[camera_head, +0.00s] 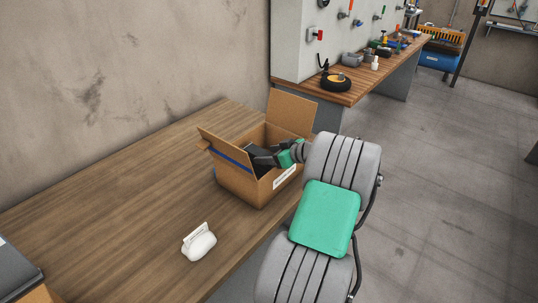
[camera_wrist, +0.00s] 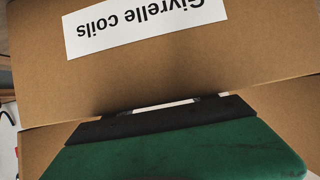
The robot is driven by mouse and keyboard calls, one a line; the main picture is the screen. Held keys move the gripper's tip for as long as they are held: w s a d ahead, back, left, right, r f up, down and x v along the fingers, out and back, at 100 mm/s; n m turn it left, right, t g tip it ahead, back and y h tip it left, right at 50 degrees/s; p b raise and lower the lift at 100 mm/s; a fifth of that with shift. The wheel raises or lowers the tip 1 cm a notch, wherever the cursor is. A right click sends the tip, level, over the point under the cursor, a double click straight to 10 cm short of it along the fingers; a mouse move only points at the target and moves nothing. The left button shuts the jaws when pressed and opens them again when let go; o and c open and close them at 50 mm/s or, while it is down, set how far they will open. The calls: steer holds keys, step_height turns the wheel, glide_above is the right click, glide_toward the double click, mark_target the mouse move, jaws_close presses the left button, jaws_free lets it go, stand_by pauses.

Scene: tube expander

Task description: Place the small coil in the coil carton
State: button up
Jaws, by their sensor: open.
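The open cardboard coil carton (camera_head: 240,182) stands on the wooden table, flaps up, with a blue stripe along an edge. In the wrist view the carton (camera_wrist: 240,55) fills the upper picture, and its white label reads "Givrelle coils" upside down. My gripper (camera_head: 262,158) is at the carton's opening, reaching in from the right over the near wall. In the wrist view my gripper (camera_wrist: 168,104) shows as a dark edge with a pale strip between two small dark tips; it is open. The small coil is not identifiable in either view; the carton's inside is mostly hidden.
A white rounded object (camera_head: 199,243) lies on the wooden table (camera_head: 110,215) in front of the carton. A dark grey item (camera_head: 17,270) is at the lower left corner. A workbench (camera_head: 352,92) with tools stands behind. The table left of the carton is clear.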

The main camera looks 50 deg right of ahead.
steer(key=shift+r, duration=0.1)
steer(key=shift+r+p, duration=0.2)
steer(key=shift+p, duration=0.1)
steer(key=b+v, duration=0.1)
steer(key=v, duration=1)
steer(key=shift+s+b, duration=0.4)
steer(key=shift+s, duration=0.05)
